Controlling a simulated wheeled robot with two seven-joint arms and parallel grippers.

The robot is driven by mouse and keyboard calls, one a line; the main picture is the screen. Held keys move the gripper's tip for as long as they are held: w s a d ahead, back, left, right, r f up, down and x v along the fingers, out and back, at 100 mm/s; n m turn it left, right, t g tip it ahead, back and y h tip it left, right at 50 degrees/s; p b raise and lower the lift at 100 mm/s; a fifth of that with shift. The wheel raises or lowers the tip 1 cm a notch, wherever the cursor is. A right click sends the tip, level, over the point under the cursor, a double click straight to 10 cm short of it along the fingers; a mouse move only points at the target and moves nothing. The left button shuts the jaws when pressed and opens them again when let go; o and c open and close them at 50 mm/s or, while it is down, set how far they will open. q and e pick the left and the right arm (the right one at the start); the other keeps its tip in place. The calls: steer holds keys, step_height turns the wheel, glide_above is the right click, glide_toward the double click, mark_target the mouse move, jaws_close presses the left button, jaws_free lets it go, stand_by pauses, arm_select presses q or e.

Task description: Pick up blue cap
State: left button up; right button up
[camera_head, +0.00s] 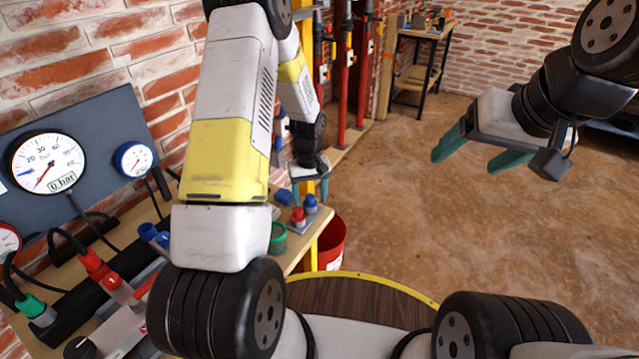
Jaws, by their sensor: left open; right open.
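A small blue cap (310,204) stands beside a red cap (297,215) near the right end of the workbench. Another blue piece (283,196) lies just left of it; I cannot tell whether it is also a cap. My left gripper (310,194) points down with its teal fingers apart, right above the blue cap. It looks empty, and I cannot tell whether its fingertips are level with the cap. My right gripper (479,157) is open and empty, in the air over the floor at the right.
A green cap (278,236) sits at the bench (312,236) front. A red bucket (331,243) stands beside the bench end. A gauge panel (95,130) and hoses fill the left. Red pipes (343,75) stand at the wall behind. The floor (430,220) at right is clear.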

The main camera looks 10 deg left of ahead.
mark_target(310, 198)
arm_select(q)
jaws_close()
steer(key=shift+r, duration=0.15)
steer(key=shift+r, duration=0.6)
steer(key=shift+s+d+r, duration=0.1)
steer(key=shift+s+r, duration=0.05)
steer(key=shift+r, duration=0.45)
steer(key=shift+s+r, duration=0.15)
steer(key=shift+r, duration=0.4)
steer(key=s+d+r, duration=0.1)
steer(key=s+d, duration=0.3)
steer(key=s, duration=1)
step_height(310, 198, up, 7)
steer(key=shift+s, duration=0.45)
steer(key=shift+a, duration=0.1)
